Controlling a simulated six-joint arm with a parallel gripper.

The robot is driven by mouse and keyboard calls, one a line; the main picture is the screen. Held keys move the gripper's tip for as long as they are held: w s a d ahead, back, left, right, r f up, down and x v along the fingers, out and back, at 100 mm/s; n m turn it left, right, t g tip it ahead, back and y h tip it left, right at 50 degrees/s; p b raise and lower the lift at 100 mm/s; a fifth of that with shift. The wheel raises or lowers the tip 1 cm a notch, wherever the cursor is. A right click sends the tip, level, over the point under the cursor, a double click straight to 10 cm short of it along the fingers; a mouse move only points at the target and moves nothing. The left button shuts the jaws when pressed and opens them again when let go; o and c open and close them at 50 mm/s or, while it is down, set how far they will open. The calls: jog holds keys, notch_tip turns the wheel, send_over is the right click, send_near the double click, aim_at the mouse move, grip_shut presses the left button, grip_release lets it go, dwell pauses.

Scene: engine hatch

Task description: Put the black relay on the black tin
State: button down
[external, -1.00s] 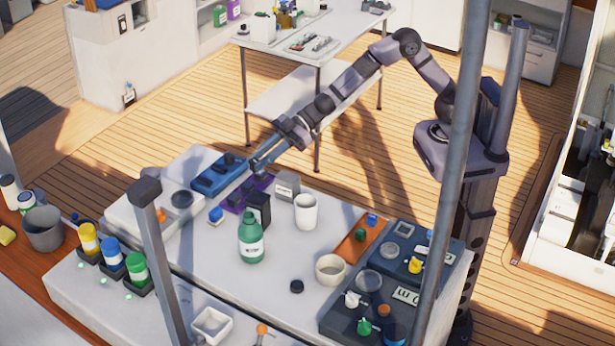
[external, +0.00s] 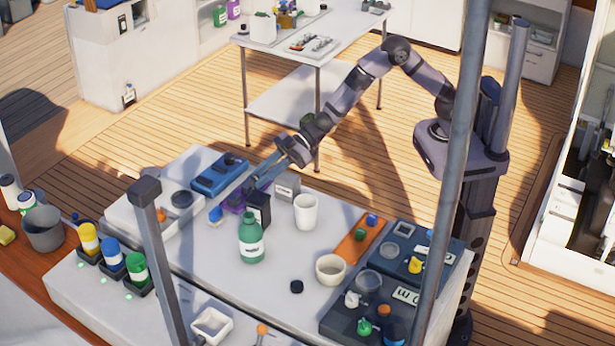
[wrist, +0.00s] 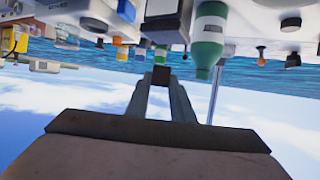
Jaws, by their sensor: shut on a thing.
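My gripper (external: 246,200) is shut on a small dark block, which I take for the black relay (wrist: 160,75); it sits between the fingertips in the wrist view. In the external view the relay is hard to make out. An upright black box, which I take for the black tin (external: 259,209), stands on the white bench just right of my fingertips. In the wrist view a dark box (wrist: 165,22), seemingly the same tin, lies beyond the fingertips. I cannot tell whether gripper and tin touch.
A purple tray (external: 234,207) lies left of the tin and a grey box (external: 287,187) behind it. A white cup (external: 306,212) and green bottle (external: 251,240) stand close by. A blue tray (external: 219,176) lies further back. The bench front around a small black round piece (external: 296,286) is mostly free.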

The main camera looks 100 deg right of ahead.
aim_at(263, 195)
jog(key=shift+f+p, duration=0.4)
jog(key=shift+f, duration=1.6)
jog(key=shift+f, duration=0.15)
jog(key=c, duration=1.5)
grip_release()
jog(key=shift+c, duration=0.2)
jog(key=shift+r, duration=0.25)
jog(key=shift+s+d+r+b, duration=0.1)
jog(key=shift+s+d+b, duration=0.25)
jog(key=shift+s, duration=0.15)
jog(key=b+v, duration=0.3)
jog(key=v, duration=0.7)
jog(key=shift+s+r, duration=0.3)
jog(key=shift+s, duration=0.05)
